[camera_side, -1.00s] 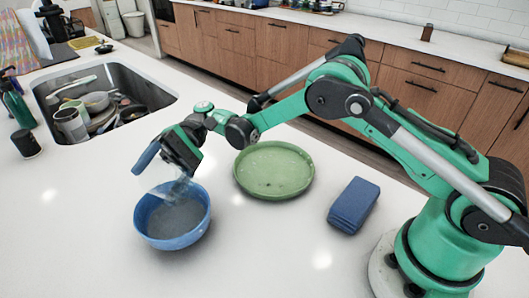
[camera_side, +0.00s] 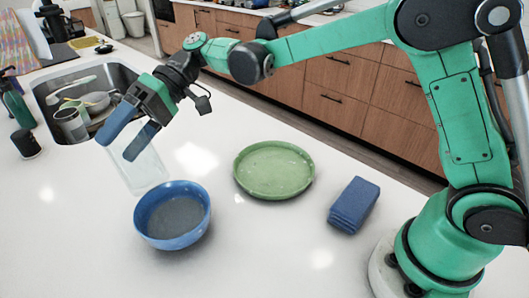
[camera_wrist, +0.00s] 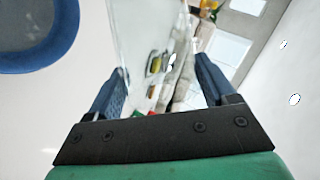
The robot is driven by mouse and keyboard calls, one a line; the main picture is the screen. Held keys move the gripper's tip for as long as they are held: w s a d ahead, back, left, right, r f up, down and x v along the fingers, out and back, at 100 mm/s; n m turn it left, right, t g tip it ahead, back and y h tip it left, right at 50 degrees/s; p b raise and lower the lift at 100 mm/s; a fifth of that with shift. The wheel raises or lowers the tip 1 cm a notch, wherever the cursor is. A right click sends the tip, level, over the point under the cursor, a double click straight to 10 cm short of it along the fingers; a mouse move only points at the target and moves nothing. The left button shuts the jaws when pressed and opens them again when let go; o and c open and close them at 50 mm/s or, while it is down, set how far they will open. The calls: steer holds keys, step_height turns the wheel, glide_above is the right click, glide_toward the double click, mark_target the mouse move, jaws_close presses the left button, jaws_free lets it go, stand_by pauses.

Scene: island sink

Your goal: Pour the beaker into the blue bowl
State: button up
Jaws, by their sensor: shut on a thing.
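The clear beaker (camera_side: 143,171) is between the blue fingers of my gripper (camera_side: 117,148), which is shut on it. It is held slightly tilted, behind and left of the blue bowl, its lower end close to the rim in the side view. Whether anything is left in it cannot be told. The blue bowl (camera_side: 172,243) stands upright on the white counter, with a grey surface or contents inside. In the wrist view, the beaker (camera_wrist: 152,45) shows between the fingers, and part of the bowl (camera_wrist: 68,50) shows at upper left.
A green round tray (camera_side: 272,194) lies right of the bowl, and a folded blue cloth (camera_side: 354,204) lies farther right. The sink (camera_side: 150,83) at the back left holds dishes. A dark jar (camera_side: 26,143) and a green bottle (camera_side: 16,106) stand left of it. The front counter is clear.

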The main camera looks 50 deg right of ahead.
mark_target(130, 123)
steer(key=r+n+t, duration=0.1)
steer(key=n, duration=0.1)
steer(key=r+n+t, duration=0.1)
steer(key=n+t, duration=0.1)
steer(key=s+d+r+n+t, duration=0.1)
steer(key=n+t, duration=0.1)
steer(key=n, duration=0.1)
steer(key=shift+s+r, duration=0.1)
steer(key=shift+r, duration=0.3)
steer(key=shift+s+d+r+n+t, duration=0.4)
steer(key=shift+r+n+t, duration=0.15)
steer(key=shift+n, duration=0.25)
